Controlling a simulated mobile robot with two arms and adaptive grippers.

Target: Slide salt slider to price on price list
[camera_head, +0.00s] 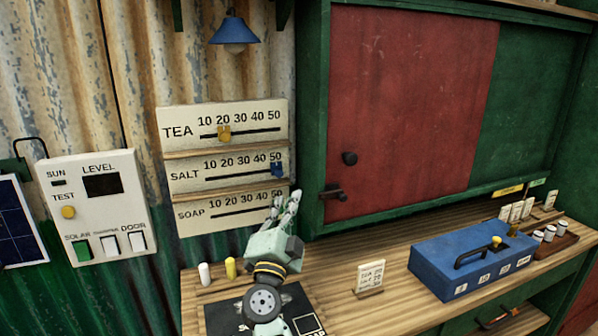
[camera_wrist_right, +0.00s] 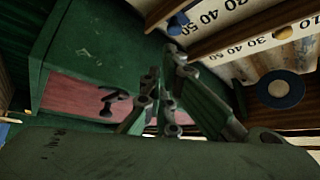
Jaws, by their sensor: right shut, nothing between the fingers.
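The salt slider (camera_head: 277,169) is a small blue knob at the right end of the SALT row, by the 50. In the right wrist view the blue knob (camera_wrist_right: 178,24) shows near the top, beyond the fingertips. My right gripper (camera_head: 286,199) is shut and empty, pointing up just below the slider and in front of the SOAP row's right end. I see no clear contact between them. The price list (camera_head: 370,277) is a small white card standing on the counter; its figures are too small to read surely. My left gripper is out of view.
The yellow tea slider (camera_head: 224,133) sits near 20 on the row above. The soap slider is not discernible. A green cabinet with a red door (camera_head: 410,100) borders the scale board on the right. A blue box (camera_head: 470,262) stands on the counter.

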